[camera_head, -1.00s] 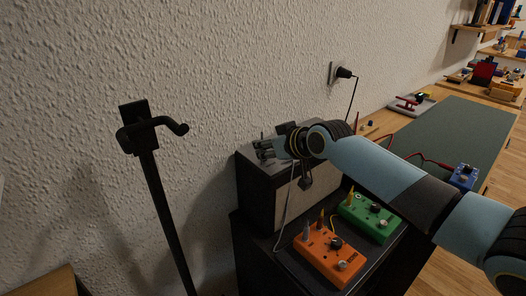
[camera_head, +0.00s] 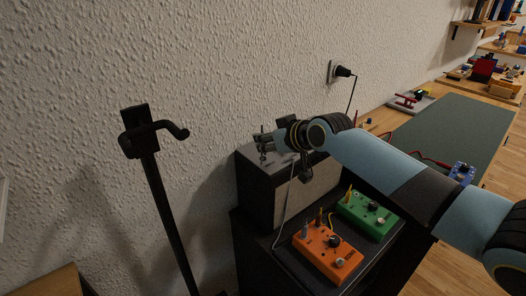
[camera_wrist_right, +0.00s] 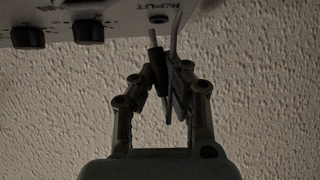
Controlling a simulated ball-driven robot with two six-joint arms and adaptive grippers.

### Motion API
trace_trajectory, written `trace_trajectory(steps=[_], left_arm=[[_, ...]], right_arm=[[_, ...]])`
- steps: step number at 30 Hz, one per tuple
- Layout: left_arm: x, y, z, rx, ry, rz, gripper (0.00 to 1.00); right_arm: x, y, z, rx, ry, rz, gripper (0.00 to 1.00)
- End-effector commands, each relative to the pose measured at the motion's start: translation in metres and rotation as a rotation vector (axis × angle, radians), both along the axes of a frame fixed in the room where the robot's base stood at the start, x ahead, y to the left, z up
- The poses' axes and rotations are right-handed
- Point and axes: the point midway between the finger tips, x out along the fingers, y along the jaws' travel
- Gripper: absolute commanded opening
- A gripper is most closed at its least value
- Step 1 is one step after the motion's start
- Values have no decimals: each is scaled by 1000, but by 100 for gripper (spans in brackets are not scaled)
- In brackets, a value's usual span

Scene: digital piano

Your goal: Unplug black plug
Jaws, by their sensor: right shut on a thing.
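My right gripper (camera_head: 264,142) is above the top of the dark amplifier (camera_head: 256,176) in the head view. In the right wrist view the right gripper (camera_wrist_right: 168,68) is shut on a slim black plug (camera_wrist_right: 158,72). The plug's pale metal tip points up toward the INPUT socket (camera_wrist_right: 158,19) on the amplifier's panel. The tip appears to be out of the socket, with a small gap below it. My left gripper is not in view.
Another black plug (camera_head: 344,72) sits in a wall outlet (camera_head: 332,72). An orange pedal (camera_head: 326,254) and a green pedal (camera_head: 367,214) lie in front of the amplifier. A black stand with a hook (camera_head: 139,130) is at the left. Two dark knobs (camera_wrist_right: 88,31) are near the socket.

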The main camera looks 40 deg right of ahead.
Motion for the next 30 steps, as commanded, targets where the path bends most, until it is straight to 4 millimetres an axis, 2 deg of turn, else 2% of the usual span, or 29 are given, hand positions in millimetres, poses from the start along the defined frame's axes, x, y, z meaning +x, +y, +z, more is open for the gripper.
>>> trace_trajectory(steps=[7, 30], left_arm=[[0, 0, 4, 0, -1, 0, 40], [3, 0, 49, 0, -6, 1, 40]], right_arm=[[0, 0, 4, 1, 0, 0, 0], [0, 0, 51, 2, 0, 0, 0]])
